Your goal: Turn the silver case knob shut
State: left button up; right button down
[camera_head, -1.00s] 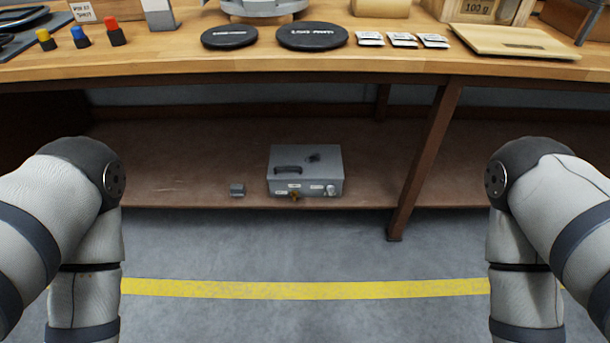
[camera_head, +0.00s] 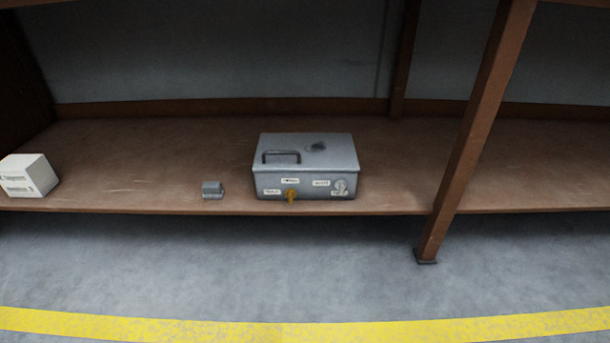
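The silver case (camera_head: 306,167) is a grey metal box with a dark handle on its lid. It stands on the low brown shelf, near the middle of the head view. On its front face are a silver knob (camera_head: 341,187) at the right and a brass-coloured knob or valve (camera_head: 291,195) left of it, with small white labels around them. The silver knob's exact angle is too small to tell. Neither of my grippers is in view.
A small grey block (camera_head: 212,190) sits on the shelf (camera_head: 130,165) left of the case. A white box (camera_head: 28,176) stands at the far left. A slanted wooden leg (camera_head: 475,135) stands right of the case. The floor in front, with a yellow line (camera_head: 270,332), is clear.

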aim_at(341, 185)
jog(key=i+l, duration=0.45)
jog(key=l, duration=0.3)
jog(key=i+l, duration=0.5)
jog(key=l, duration=0.25)
jog(key=j+u, duration=0.05)
